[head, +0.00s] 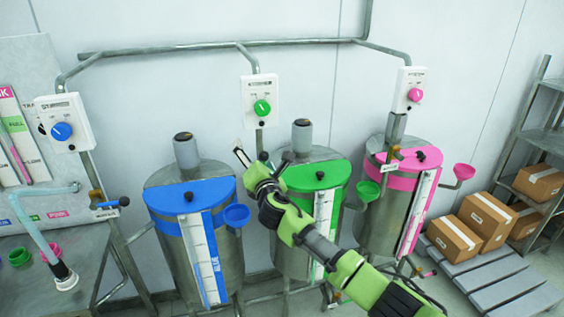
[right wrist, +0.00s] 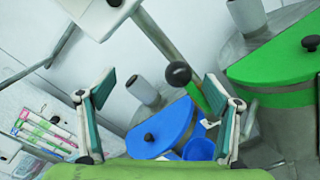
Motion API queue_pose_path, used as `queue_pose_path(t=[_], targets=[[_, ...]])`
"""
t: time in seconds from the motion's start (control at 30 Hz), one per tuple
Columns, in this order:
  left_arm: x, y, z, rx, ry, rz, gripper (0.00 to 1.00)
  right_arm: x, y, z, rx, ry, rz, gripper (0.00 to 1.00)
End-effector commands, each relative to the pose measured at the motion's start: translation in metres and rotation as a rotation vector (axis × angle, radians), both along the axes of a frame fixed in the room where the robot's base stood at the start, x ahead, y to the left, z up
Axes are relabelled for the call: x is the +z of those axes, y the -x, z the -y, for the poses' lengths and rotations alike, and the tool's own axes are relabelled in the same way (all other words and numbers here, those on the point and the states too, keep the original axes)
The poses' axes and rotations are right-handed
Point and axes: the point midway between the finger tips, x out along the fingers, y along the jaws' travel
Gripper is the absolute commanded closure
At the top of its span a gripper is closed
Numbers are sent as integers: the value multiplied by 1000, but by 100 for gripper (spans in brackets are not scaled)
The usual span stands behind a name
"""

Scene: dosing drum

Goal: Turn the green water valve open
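The green drum (head: 318,176) stands in the middle, with a white dial box (head: 260,103) and its green knob on the pipe above it. My right gripper (head: 263,158) is at this pipe, left of the green lid, and hides most of the valve area. In the right wrist view, the gripper (right wrist: 160,92) is open, with its two fingers wide apart. A round black knob (right wrist: 178,73), seemingly the end of the valve handle, shows between the fingers in front of the pipe. I see no contact. My left gripper is not in view.
The blue drum (head: 205,255) stands left and the pink drum (head: 383,225) right. A blue-handled valve (head: 112,203) is on the left pipe. Cardboard boxes (head: 453,238) sit on a pallet at right. A bench with cups (head: 20,257) is at far left.

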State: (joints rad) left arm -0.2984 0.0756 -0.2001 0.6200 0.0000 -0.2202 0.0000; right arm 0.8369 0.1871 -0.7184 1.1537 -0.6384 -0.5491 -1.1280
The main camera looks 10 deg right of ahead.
Motion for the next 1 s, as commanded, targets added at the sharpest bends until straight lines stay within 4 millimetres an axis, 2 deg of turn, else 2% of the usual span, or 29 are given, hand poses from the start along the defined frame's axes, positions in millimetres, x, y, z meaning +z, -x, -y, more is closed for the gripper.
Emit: queue_pose_path(t=[0.03, 0.23, 0.57, 0.87, 1.0], targets=[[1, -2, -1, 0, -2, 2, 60, 2, 1, -7, 13, -5, 2, 22], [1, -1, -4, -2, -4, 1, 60, 5, 1, -7, 15, -4, 8, 22], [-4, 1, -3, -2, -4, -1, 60, -4, 0, 4, 11, -1, 8, 22], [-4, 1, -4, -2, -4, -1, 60, -4, 0, 7, 7, 0, 7, 22], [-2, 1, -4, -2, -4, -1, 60, -4, 9, 8, 6, 1, 9, 22]])
